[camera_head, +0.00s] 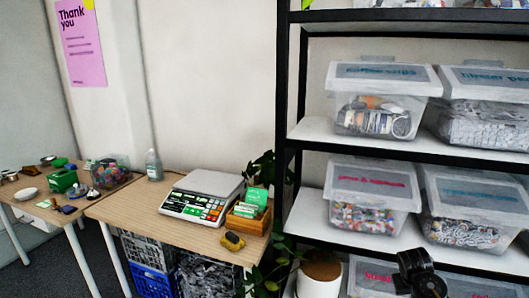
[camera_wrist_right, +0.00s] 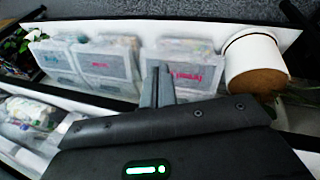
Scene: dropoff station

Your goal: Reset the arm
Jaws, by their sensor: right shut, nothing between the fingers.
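My right gripper (camera_wrist_right: 163,72) is shut and empty in the right wrist view, its two dark fingers together. It points toward a shelf with lidded clear bins; whether it touches anything there is not clear, but a gap seems to show. In the head view a black part of my right arm (camera_head: 420,272) shows at the bottom right, in front of the lower shelf bins. My left gripper is in neither view.
A black-framed shelf (camera_head: 283,100) holds several clear bins (camera_head: 372,190). A white pot (camera_head: 320,278) stands at its lower left, also in the wrist view (camera_wrist_right: 236,68). Left, a wooden table (camera_head: 130,212) carries a scale (camera_head: 204,196) and a small wooden box (camera_head: 248,222).

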